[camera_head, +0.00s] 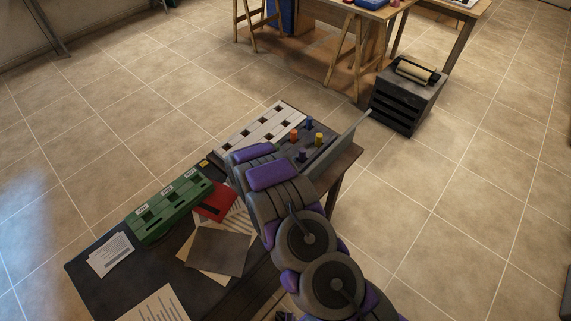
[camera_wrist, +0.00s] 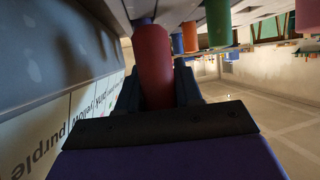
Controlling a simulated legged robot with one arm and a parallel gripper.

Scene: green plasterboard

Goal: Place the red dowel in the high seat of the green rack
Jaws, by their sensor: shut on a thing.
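The red dowel (camera_wrist: 153,58) stands out in the wrist view between the dark fingers of my gripper (camera_wrist: 157,88), which is shut on it. I cannot tell whether its far end touches the grey surface beyond. The green rack (camera_head: 165,212) lies on the dark table at left in the head view, with labelled seats along it. Which seat is the high one is not clear from here. In the head view my arm hides the gripper and the red dowel, beside the grey peg tray.
The grey tray (camera_head: 325,138) holds several coloured pegs, among them an orange peg (camera_head: 294,136) and a yellow peg (camera_head: 319,139). A white slotted board (camera_head: 262,128) lies beside it. A red booklet (camera_head: 217,203) and papers (camera_head: 110,255) lie near the green rack.

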